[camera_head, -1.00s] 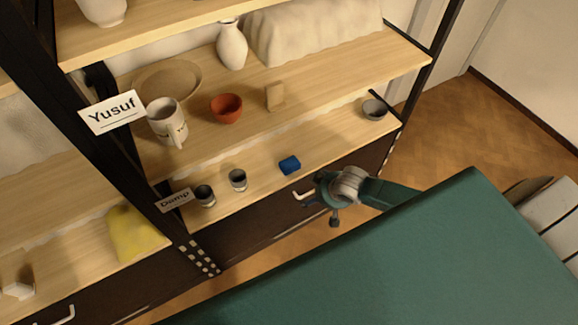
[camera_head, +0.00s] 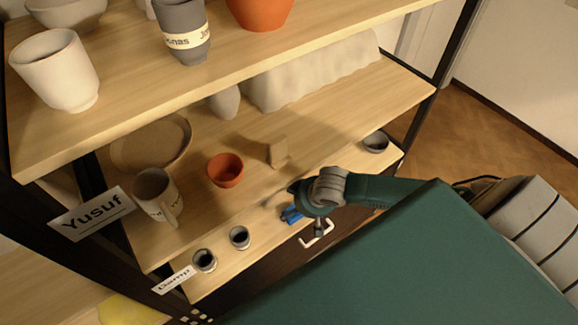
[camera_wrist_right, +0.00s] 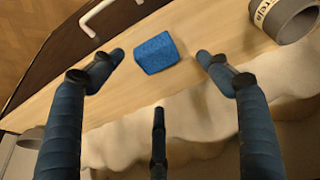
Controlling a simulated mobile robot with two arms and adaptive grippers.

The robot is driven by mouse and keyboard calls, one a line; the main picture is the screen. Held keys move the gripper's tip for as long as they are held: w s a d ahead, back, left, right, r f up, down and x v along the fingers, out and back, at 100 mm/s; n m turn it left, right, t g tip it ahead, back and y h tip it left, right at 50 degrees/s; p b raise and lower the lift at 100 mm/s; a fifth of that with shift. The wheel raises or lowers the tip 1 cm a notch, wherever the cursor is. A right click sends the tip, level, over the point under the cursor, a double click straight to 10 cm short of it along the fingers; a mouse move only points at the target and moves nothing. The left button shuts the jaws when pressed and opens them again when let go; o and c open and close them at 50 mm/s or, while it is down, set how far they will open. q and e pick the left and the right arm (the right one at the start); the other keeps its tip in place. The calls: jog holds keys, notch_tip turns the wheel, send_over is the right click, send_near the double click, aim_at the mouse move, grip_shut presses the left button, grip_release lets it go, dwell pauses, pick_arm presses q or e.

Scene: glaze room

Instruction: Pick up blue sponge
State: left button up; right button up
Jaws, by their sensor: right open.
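The blue sponge (camera_wrist_right: 156,53) is a small blue block lying on the lowest wooden shelf in view, near its front edge. In the right wrist view it sits between the spread fingers of my right gripper (camera_wrist_right: 160,62), apart from them. In the head view my right gripper (camera_head: 296,204) reaches in from the right over the shelf and hides most of the sponge (camera_head: 291,216). My right gripper is open and empty. My left gripper is not in view.
Two small dark-filled cups (camera_head: 204,261) stand left of the sponge, and a grey bowl (camera_head: 376,142) stands to its right. A red bowl (camera_head: 225,170) and a mug (camera_head: 156,194) stand on the shelf above. A drawer handle (camera_head: 318,235) is just below.

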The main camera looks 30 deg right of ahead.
aim_at(296, 217)
jog(key=x, duration=0.2)
jog(key=shift+f, duration=0.35)
jog(key=x, duration=0.3)
jog(key=shift+w+d+f, duration=0.1)
jog(key=shift+f, duration=0.2)
jog(key=shift+w+f, duration=0.1)
jog(key=shift+f, duration=0.15)
jog(key=c, duration=0.9)
jog(key=shift+c, duration=1)
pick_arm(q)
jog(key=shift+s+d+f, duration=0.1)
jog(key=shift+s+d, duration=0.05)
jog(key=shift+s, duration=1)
